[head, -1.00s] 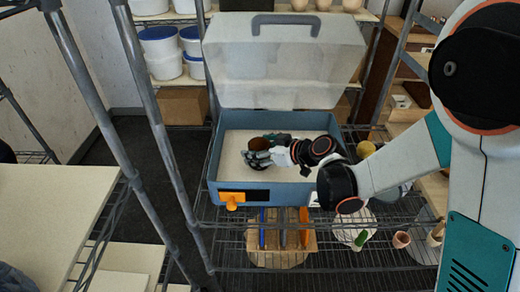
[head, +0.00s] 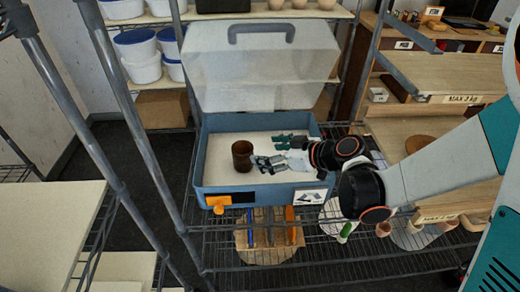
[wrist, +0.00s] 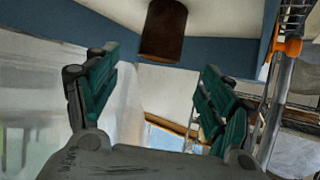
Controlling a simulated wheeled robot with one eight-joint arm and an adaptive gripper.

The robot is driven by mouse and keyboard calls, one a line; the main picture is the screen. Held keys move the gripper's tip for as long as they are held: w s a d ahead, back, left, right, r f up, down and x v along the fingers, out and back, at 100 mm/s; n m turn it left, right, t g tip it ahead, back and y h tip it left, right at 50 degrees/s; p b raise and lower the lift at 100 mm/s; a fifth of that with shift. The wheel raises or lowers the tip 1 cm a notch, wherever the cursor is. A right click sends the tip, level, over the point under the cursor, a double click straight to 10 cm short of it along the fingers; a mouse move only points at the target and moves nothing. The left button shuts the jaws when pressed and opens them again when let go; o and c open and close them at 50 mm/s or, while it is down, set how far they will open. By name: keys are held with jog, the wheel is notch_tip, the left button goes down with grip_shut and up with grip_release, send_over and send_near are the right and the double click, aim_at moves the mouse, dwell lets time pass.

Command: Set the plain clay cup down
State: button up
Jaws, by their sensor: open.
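The plain clay cup (head: 242,156) is dark brown and stands upright on the white floor of the blue box (head: 204,172), left of its middle. My gripper (head: 268,152) is inside the box, just right of the cup, with its green fingers spread and empty. In the wrist view the cup (wrist: 163,32) shows beyond and between the open fingertips (wrist: 158,62), apart from both. The wrist picture looks upside down, with the box floor at its top.
The box's clear lid (head: 262,65) stands open at the back, and an orange latch (head: 218,204) hangs at the front. Metal rack posts (head: 140,110) rise to the left. Wire shelving (head: 320,265) with tools lies below the box front. The floor left of the cup is clear.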

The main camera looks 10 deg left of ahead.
jog(key=s+d+r+m+h, duration=0.3)
jog(key=s+d, duration=0.3)
jog(key=d, duration=0.3)
jog(key=s+d+r+m+t+h, duration=0.1)
jog(key=s+d+r+m+h, duration=0.2)
jog(key=d, duration=0.6)
jog(key=s+d+r+m+h, duration=0.3)
jog(key=s+d+m, duration=0.3)
jog(key=s+d, duration=0.3)
jog(key=shift+s+r+m+t+h, duration=0.2)
jog(key=shift+r+m+t+h, duration=0.1)
jog(key=shift+h, duration=0.6)
